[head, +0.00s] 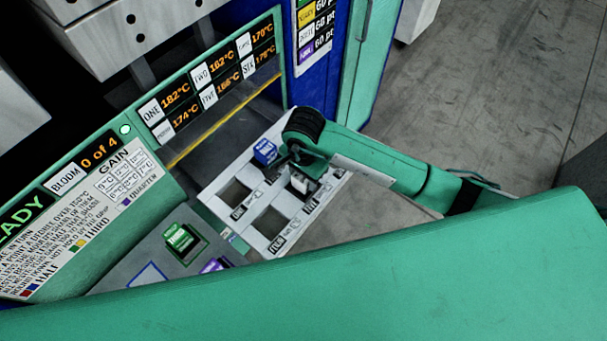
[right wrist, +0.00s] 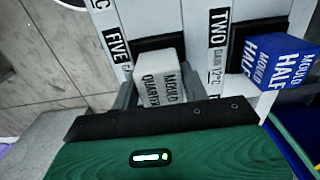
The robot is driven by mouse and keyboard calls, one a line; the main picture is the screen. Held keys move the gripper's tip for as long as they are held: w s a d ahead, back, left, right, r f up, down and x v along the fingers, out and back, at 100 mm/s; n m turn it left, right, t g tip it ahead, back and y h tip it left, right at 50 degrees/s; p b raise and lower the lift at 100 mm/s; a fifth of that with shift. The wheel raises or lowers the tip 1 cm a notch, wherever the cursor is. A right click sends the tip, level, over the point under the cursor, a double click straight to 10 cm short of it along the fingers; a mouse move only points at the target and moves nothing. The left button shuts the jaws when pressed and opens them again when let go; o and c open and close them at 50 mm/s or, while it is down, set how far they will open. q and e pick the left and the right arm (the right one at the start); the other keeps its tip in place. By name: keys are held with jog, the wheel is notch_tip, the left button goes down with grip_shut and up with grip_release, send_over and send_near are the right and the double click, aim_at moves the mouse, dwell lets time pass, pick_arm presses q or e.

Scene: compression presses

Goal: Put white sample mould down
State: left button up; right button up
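The white sample mould (right wrist: 160,86), lettered "QUARTER MOULD", sits between the two fingers of my right gripper (right wrist: 160,98), which look closed on its sides. In the head view, the white mould (head: 299,184) shows under my right gripper (head: 301,174), over the white slotted tray (head: 255,240). In the right wrist view, it is at a dark square slot, beside the "FIVE" label (right wrist: 117,48). I cannot tell whether its base touches the tray. My left gripper is not in view.
A blue mould (right wrist: 283,62) lettered "HALF" sits beside the slot marked "TWO"; it also shows in the head view (head: 265,151). Two nearer tray slots look empty. A green mould (head: 181,238) and a purple mould (head: 214,265) stand left on a grey surface.

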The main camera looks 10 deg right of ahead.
jog(key=o, duration=0.3)
jog(key=shift+r, duration=0.15)
notch_tip(320, 180, up, 10)
jog(key=b, duration=0.3)
jog(key=shift+r, duration=1.05)
